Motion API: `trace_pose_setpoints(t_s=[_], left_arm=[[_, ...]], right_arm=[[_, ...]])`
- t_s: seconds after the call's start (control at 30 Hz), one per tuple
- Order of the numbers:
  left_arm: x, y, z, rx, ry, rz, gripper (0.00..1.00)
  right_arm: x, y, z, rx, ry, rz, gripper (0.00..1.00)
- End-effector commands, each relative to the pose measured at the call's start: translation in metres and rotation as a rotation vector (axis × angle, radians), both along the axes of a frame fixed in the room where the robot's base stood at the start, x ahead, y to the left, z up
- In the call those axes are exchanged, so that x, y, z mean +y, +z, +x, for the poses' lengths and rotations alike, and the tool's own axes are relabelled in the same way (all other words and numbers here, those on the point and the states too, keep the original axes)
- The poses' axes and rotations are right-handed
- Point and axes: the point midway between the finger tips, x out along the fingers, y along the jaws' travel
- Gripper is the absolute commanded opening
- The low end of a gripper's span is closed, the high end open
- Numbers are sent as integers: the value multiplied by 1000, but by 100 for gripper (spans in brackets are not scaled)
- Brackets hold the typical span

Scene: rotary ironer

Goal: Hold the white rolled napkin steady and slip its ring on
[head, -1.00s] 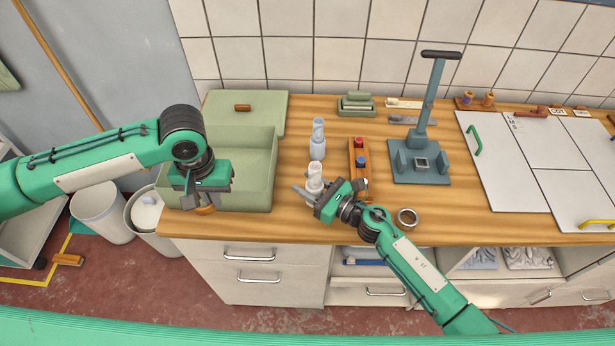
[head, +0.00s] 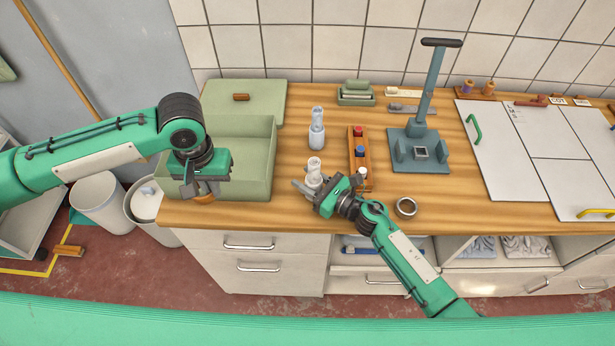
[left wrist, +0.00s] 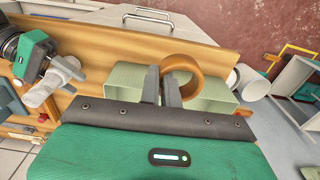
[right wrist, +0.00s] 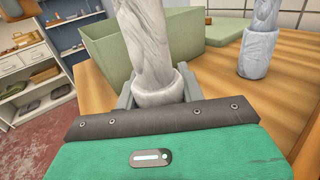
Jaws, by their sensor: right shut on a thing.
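The white rolled napkin (head: 314,165) stands upright in a white cup-like base near the counter's front edge. It also shows in the right wrist view (right wrist: 145,45), with its base (right wrist: 160,85) between my fingers. My right gripper (head: 311,188) is shut on the white napkin at this base. My left gripper (head: 200,188) is over the front of the green bin, left of the napkin and apart from it. It is shut on an orange-brown ring (left wrist: 182,66), with one finger inside the ring and one outside. In the head view the ring (head: 204,197) is partly hidden under the gripper.
A bluish rolled napkin (head: 316,135) stands in its own base just behind. A wooden rack (head: 352,150) with coloured pegs is to the right. A metal ring (head: 405,207) lies right of my right gripper. The green bin (head: 262,160) is at left.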

Motion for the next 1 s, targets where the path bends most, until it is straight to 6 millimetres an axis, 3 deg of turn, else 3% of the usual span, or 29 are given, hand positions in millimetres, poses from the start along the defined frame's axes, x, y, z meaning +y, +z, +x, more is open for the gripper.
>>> trace_pose_setpoints(t_s=[0.57,0.6,0.63,1.0], left_arm=[[0,0,0,0,0,0,0],[0,0,0,0,0,0,0],[0,0,0,0,0,0,0],[0,0,0,0,0,0,0]], right_arm=[[0,-4,0,1,-1,1,17],[0,-3,0,0,-1,0,47],[0,-3,0,0,-1,0,52],[0,-3,0,0,0,0,52]])
